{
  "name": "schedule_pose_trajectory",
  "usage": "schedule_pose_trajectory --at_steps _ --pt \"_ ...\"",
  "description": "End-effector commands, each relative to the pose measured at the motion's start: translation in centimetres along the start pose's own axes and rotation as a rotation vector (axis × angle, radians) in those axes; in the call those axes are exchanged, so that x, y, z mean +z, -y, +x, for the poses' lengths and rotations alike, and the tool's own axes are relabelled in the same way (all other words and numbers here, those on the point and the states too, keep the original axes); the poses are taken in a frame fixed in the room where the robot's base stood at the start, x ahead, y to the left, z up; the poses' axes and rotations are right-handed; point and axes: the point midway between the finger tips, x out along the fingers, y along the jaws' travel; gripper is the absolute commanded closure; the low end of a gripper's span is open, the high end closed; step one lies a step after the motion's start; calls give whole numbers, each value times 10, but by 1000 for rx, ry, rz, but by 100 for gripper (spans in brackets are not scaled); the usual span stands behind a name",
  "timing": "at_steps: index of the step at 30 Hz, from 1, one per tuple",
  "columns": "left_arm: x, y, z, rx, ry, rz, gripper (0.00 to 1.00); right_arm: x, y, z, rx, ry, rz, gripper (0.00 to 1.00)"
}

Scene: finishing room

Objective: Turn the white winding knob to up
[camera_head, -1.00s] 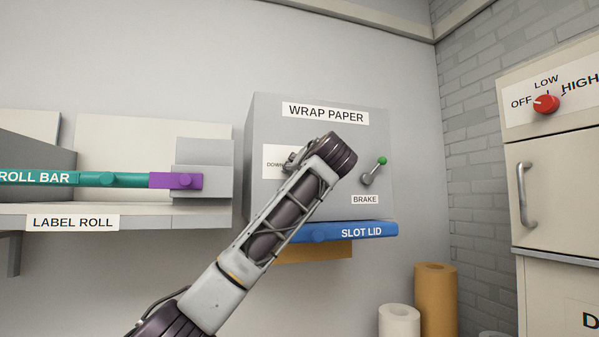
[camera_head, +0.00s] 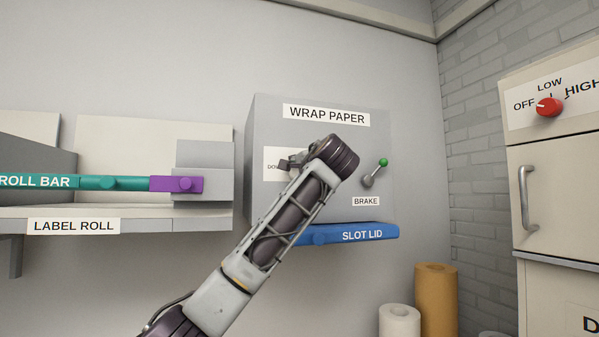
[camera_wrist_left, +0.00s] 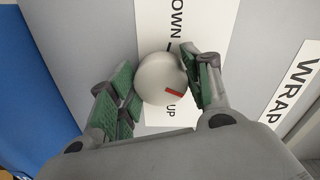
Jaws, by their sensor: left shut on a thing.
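The white winding knob (camera_wrist_left: 158,78) sits on a white label plate with DOWN at the top and UP at the bottom in the left wrist view. Its red mark (camera_wrist_left: 174,94) is at the knob's lower right, close to the word UP. My left gripper (camera_wrist_left: 160,84) has its green-padded fingers on both sides of the knob and is shut on it. In the head view my left gripper (camera_head: 287,163) reaches the front of the grey wrap paper box (camera_head: 268,115). My forearm and wrist hide the knob there, and part of its label shows. My right gripper is not in view.
A brake lever (camera_head: 375,173) with a green tip is right of my wrist. A blue slot lid (camera_head: 350,234) juts out below the box. The label roll shelf (camera_head: 150,224) with its teal roll bar (camera_head: 85,182) is at left. A cabinet (camera_head: 555,190) stands at right.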

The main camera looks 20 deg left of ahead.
Motion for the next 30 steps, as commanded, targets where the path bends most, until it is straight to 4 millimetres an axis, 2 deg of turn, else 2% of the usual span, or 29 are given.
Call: schedule_pose_trajectory --at_steps 30 --pt "-2 1 0 2 16 781 75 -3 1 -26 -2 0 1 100"
